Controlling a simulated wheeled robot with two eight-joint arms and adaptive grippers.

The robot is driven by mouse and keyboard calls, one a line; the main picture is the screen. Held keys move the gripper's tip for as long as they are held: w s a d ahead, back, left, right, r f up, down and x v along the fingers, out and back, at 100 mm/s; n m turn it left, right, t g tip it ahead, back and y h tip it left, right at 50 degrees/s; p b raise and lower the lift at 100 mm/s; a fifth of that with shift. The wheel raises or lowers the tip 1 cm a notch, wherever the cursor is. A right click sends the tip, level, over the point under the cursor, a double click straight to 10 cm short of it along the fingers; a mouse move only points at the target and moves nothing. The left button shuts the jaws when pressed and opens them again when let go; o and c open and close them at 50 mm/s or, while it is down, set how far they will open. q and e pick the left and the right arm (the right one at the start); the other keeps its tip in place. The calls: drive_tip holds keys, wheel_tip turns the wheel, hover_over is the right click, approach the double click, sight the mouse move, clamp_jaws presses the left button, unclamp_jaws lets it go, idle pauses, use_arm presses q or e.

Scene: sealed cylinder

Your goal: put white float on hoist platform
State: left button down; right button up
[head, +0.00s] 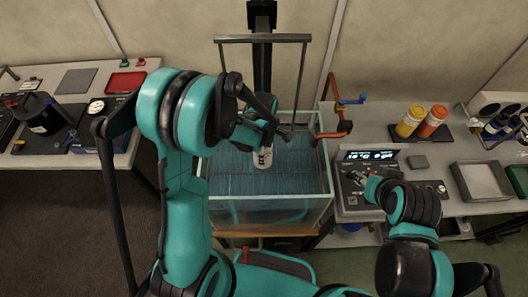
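A small white cylinder with dark marks, apparently the white float (263,158), is over the blue ribbed surface (285,170) inside the glass tank. My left gripper (264,132) reaches over the tank from the left, right at the float's upper end. The fingers are dark and small here, so their grip on it is unclear. The hoist has a black column (262,65) and a grey crossbar (235,39) with rods going down to the tank. I cannot tell whether the ribbed surface is its platform. My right gripper (363,181) is at the control panel; its fingers are too small to read.
The glass tank's (325,200) rim stands around the ribbed surface. The control panel (350,205) has a lit display. Orange piping (335,132) rises by the tank. Yellow and orange cylinders (422,120) and grey trays (480,180) are at right. The left table (95,70) holds instruments.

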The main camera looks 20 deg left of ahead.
use_arm(q)
drive_tip(key=shift+f, duration=0.15)
drive_tip(key=shift+c, duration=2.4)
unclamp_jaws()
